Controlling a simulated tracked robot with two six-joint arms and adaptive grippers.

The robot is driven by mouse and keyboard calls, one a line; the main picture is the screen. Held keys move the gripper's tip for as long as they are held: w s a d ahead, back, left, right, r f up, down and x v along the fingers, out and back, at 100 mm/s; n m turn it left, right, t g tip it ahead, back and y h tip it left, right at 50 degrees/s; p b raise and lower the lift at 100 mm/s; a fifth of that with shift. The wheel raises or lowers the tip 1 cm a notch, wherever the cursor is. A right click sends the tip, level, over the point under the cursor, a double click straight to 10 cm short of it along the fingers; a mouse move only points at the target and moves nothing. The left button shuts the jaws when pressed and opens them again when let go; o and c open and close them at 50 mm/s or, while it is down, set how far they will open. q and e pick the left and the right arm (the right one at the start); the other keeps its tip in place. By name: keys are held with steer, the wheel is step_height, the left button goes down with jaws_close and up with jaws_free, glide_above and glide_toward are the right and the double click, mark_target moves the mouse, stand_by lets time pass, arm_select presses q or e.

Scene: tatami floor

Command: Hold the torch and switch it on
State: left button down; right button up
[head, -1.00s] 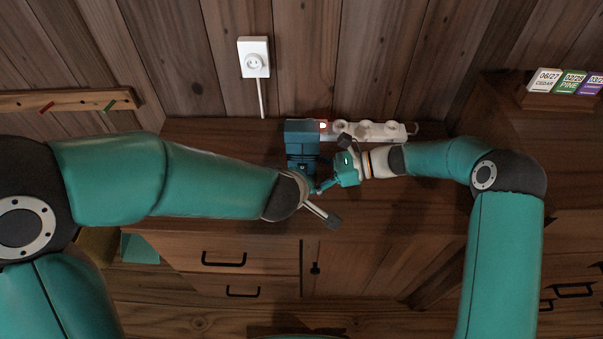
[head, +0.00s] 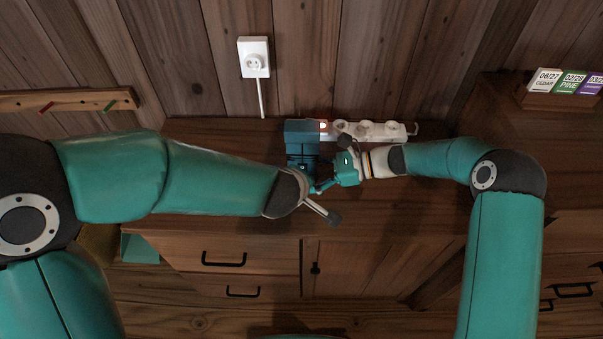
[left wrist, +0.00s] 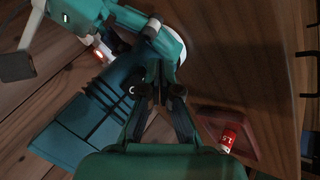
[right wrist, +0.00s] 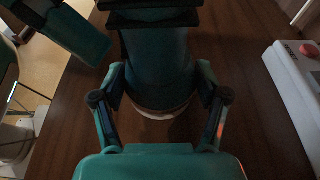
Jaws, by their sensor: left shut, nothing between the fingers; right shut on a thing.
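The torch (head: 302,137) is a teal body with dark bands and a wide, blocky head, at the desk's back middle. In the right wrist view its barrel (right wrist: 158,62) runs between the fingers of my right gripper (right wrist: 160,97), which is shut on it from the right. A pale rim shows at the barrel's lower end. In the left wrist view the torch (left wrist: 95,108) bears a small, light round mark. The tips of my shut, empty left gripper (left wrist: 157,92) are close to that mark; I cannot tell whether they touch it. No beam is visible.
A white power strip (head: 392,131) with a glowing red light lies behind the torch on the wooden desk (head: 400,225). A wall socket (head: 254,60) is above. A red battery-like cylinder (left wrist: 229,137) lies in a red tray (left wrist: 222,117). Calendar blocks (head: 573,82) stand at right.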

arm_select(q)
steer(key=shift+w, duration=0.45)
stand_by(0.6)
steer(key=shift+s, duration=0.15)
steer(key=shift+s, duration=0.6)
steer(key=shift+s+r, duration=0.1)
steer(key=shift+s, duration=0.05)
steer(key=shift+s+r, duration=0.15)
steer(key=shift+s, duration=1.05)
steer(key=shift+s+r, duration=0.15)
steer(key=shift+s, duration=1)
arm_select(e)
steer(key=o, duration=0.9)
steer(key=shift+c, duration=0.2)
steer(key=shift+d, duration=0.1)
